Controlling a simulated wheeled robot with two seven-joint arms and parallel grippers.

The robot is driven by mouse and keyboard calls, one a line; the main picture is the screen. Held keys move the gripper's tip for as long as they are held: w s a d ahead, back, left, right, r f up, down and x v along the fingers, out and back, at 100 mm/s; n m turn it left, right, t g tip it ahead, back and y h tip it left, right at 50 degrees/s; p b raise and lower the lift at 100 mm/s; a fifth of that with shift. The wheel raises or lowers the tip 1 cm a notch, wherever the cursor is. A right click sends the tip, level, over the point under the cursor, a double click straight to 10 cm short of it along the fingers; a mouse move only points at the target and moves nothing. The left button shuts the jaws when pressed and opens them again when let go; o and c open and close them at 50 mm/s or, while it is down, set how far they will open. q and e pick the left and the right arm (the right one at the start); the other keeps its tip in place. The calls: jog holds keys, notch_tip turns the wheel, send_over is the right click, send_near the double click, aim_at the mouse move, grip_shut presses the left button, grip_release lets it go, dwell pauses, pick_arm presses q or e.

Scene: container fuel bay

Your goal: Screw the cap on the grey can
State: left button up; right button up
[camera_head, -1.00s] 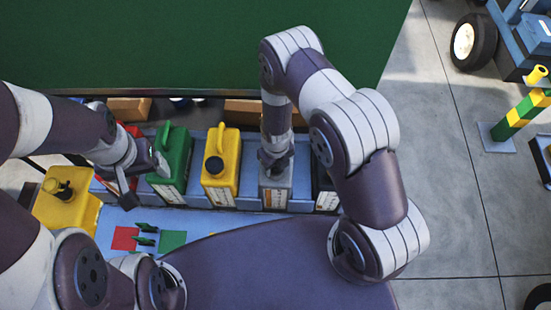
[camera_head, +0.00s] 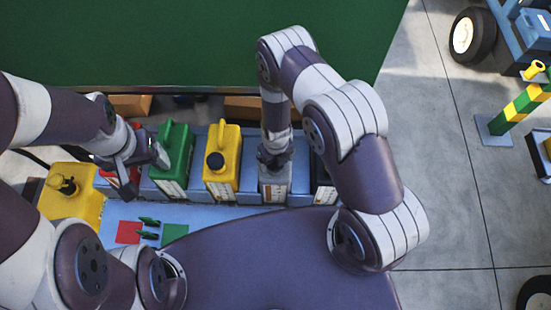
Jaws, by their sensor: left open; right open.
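The grey can (camera_head: 274,188) stands in the blue rack between the yellow can and a black can. My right gripper (camera_head: 274,160) points down right over the top of the grey can; it is open. The arm and gripper hide the can's top, so I cannot see the cap or whether the fingers touch it. My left gripper (camera_head: 140,172) is open and empty, above the rack's left part, between the red can (camera_head: 124,190) and the green can (camera_head: 174,160).
The yellow can (camera_head: 221,165) with a black cap stands left of the grey can. The black can (camera_head: 324,185) is at its right, partly behind my arm. Red (camera_head: 128,232) and green (camera_head: 174,234) squares mark the blue surface.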

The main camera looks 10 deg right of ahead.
jog(key=n, duration=0.5)
jog(key=shift+s, duration=0.1)
jog(key=n, duration=0.6)
jog(key=shift+f+n, duration=0.1)
jog(key=shift+n, duration=0.3)
jog(key=n, duration=0.3)
jog(key=shift+f+b, duration=0.1)
jog(key=shift+b, duration=0.25)
jog(key=n, duration=0.9)
jog(key=shift+r, duration=0.25)
jog(key=n+p, duration=0.1)
jog(key=n, duration=0.4)
jog(key=shift+r+n, duration=0.1)
jog(key=shift+n, duration=1.5)
jog(key=c, duration=1.2)
jog(key=shift+f+m, duration=0.3)
jog(key=shift+m, duration=0.3)
jog(key=shift+c, duration=0.2)
jog(key=m+b, duration=0.2)
jog(key=m, duration=0.2)
jog(key=shift+f, duration=0.15)
jog(key=m+b, duration=0.1)
jog(key=m, duration=0.1)
jog(key=shift+m, duration=0.4)
jog(key=o, duration=0.9)
jog(key=shift+r+m, duration=0.25)
jog(key=shift+m, duration=0.55)
jog(key=shift+o, duration=0.8)
